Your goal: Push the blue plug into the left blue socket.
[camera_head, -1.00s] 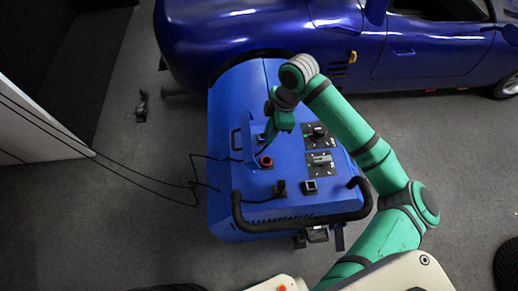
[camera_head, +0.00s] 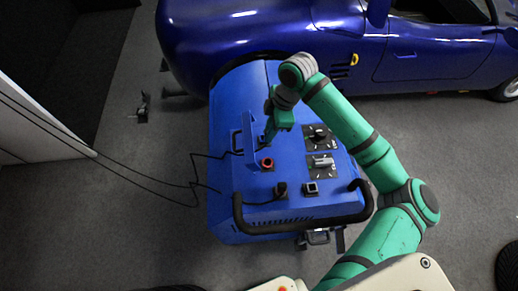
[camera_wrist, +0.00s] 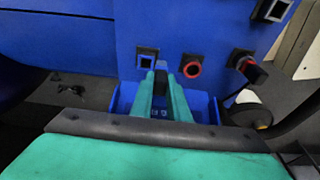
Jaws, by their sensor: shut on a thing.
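My gripper (camera_head: 268,138) is over the upper left of the blue machine's top. In the wrist view its two teal fingers (camera_wrist: 160,75) are close together, shut on the blue plug, which is mostly hidden between the tips. The left blue socket (camera_wrist: 148,58), a square with a dark frame, is just left of the fingertips and partly covered by them. I cannot tell whether the plug touches it.
A round red socket (camera_wrist: 193,69) lies right of the fingers. Farther right a plug with a red part (camera_wrist: 250,70) sits in the panel; its cable shows in the head view (camera_head: 280,190). A black handle bar (camera_head: 300,223) edges the machine.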

